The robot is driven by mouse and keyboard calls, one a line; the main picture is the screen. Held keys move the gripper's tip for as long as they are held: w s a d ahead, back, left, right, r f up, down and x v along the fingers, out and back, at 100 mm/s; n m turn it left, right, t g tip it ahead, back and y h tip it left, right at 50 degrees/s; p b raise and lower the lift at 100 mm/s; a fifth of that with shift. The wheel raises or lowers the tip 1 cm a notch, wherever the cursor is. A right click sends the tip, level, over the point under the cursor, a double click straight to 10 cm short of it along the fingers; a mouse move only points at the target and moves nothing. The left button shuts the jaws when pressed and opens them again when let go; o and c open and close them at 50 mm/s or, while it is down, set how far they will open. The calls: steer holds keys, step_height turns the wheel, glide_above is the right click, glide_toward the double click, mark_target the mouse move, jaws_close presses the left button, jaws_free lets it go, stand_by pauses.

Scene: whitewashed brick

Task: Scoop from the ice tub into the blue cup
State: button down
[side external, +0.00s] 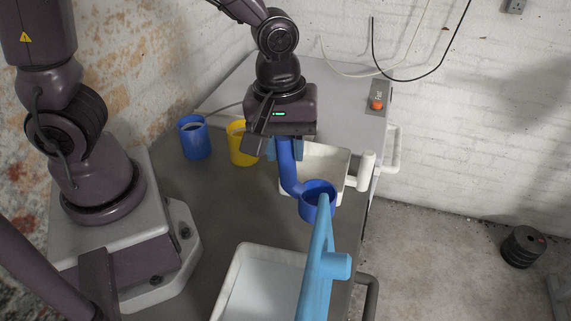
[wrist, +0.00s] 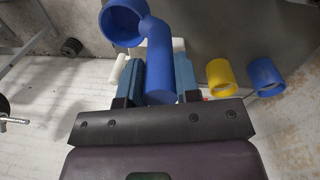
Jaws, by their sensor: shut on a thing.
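My gripper (side external: 284,150) is shut on the handle of a dark blue scoop (side external: 318,201). The scoop hangs below the jaws, its round bowl facing up in the side view; I see no ice in it. In the wrist view the scoop (wrist: 160,60) runs up from between the teal fingers (wrist: 160,88). The blue cup (side external: 194,139) stands upright at the left of the table, and in the wrist view the cup (wrist: 266,77) is at right. A white tub (side external: 262,249) at the front has a pale inside. Another white tub (side external: 345,158) is partly hidden behind the scoop. I cannot tell which holds ice.
A yellow cup (side external: 243,146) stands between the blue cup and my gripper. A light blue bar with a peg (side external: 319,262) crosses the foreground, overlapping the front tub. A box with an orange switch (side external: 377,103) is at the back right. The table between cups and front tub is clear.

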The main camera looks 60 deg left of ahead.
step_height(320, 180, up, 20)
steer(key=s+d+m+g+y, duration=0.1)
steer(key=s+d+g+y, duration=0.1)
steer(key=s+d, duration=0.9)
step_height(320, 180, down, 24)
steer(key=s, duration=0.1)
steer(key=shift+s+a+y, duration=0.3)
steer(key=shift+a, duration=0.05)
steer(key=shift+f, duration=0.1)
stand_by(0.5)
step_height(320, 180, up, 13)
steer(key=t+h, duration=0.2)
steer(key=shift+h, duration=0.4)
stand_by(0.9)
